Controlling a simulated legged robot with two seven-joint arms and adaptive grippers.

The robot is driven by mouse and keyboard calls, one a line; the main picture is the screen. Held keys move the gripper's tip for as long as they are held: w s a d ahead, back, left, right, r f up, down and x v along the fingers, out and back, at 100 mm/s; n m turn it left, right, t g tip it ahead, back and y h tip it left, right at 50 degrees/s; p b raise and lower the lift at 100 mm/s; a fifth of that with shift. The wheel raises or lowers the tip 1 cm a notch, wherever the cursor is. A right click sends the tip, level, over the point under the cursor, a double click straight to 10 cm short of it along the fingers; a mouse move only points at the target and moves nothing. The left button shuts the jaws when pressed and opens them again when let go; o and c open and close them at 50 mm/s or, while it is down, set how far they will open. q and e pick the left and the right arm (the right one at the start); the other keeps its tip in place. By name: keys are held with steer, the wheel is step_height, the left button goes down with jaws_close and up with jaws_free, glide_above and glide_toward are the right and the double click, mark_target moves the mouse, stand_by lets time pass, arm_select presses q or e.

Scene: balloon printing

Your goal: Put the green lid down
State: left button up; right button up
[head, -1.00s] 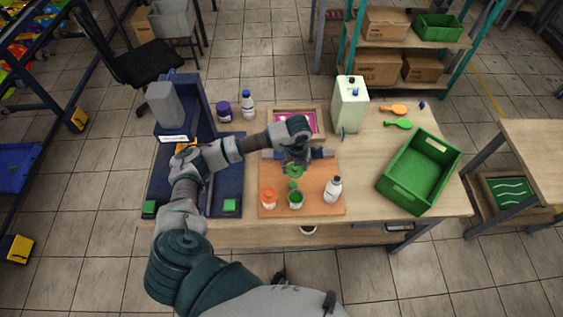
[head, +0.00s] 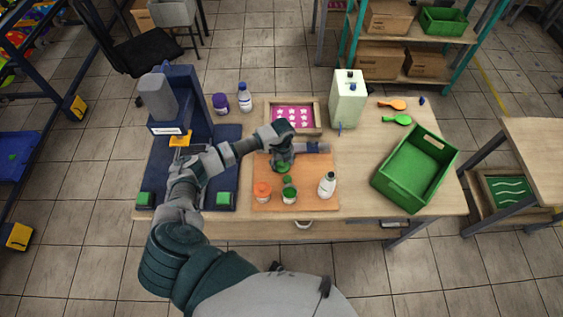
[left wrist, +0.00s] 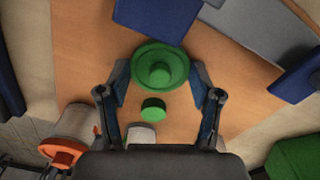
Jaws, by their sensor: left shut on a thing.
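My left gripper (head: 283,162) is over the rear part of the orange-brown board (head: 265,200) on the table. It is shut on the green lid (head: 284,168), a round disc with a raised knob. In the left wrist view the lid (left wrist: 160,72) lies flat between the fingertips (left wrist: 160,85). I cannot tell whether it touches the board. A jar with green content (head: 289,194) stands just in front of it, with a small green round piece (left wrist: 153,109) showing at it in the left wrist view. My right gripper is not in view.
An orange-topped jar (head: 262,192) and a white bottle (head: 327,185) stand on the board. Blue blocks (head: 316,147) sit at its rear edge. A blue press (head: 199,95) stands left, a green crate (head: 416,170) right, and a framed pink star print (head: 293,103) behind.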

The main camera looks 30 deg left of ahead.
mark_target(281, 163)
arm_select(q)
steer(key=shift+d+r, duration=0.1)
steer(key=o, duration=0.7)
steer(key=shift+a+f, duration=0.2)
steer(key=shift+a, duration=0.35)
steer(key=shift+d+r, duration=0.1)
steer(key=shift+r, duration=0.05)
steer(key=shift+d+r, duration=0.1)
steer(key=shift+r, duration=0.3)
step_height(281, 163, up, 11)
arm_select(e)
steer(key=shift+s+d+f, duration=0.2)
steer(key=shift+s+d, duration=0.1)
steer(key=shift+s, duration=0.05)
